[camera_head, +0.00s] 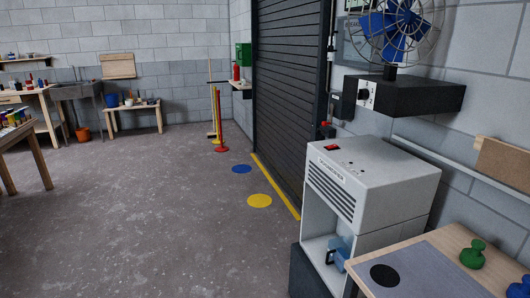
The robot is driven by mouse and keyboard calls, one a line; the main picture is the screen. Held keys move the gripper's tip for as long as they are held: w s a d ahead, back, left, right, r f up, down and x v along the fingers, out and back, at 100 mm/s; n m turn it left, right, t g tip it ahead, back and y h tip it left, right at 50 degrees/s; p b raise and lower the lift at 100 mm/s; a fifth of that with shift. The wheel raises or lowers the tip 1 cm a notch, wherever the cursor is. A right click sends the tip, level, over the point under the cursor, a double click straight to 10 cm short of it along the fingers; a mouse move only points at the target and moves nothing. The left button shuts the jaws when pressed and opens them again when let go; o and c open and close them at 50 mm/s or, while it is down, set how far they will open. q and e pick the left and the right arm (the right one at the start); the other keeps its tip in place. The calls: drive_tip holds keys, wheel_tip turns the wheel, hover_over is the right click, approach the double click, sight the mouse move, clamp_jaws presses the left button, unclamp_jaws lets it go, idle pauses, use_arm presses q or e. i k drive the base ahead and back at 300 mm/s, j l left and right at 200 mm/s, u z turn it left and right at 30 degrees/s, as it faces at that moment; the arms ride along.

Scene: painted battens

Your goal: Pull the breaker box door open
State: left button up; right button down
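A grey-green wall panel (351,52) with small, hard-to-read lettering near its top is at the upper middle right, beside the shutter. It may be the breaker box, but I cannot be sure. The fan covers its right part, and I cannot make out a door edge or handle. A small dark box (343,104) is on the wall below it. Neither of my grippers shows in the head view.
A fan (397,28) stands on a black wall shelf (412,96). Below is a white dehumidifier (372,180), with a blue jug (340,250) in its stand.

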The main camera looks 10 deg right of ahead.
sight(348, 42)
drive_tip(key=i+j+z, duration=0.6)
drive_tip(key=i+z, duration=0.15)
drive_tip(key=i+j+z, duration=0.35)
drive_tip(key=i+j, duration=0.15)
drive_tip(key=i+j+z, duration=0.25)
drive_tip(key=i+j, duration=0.2)
drive_tip(key=j, duration=0.15)
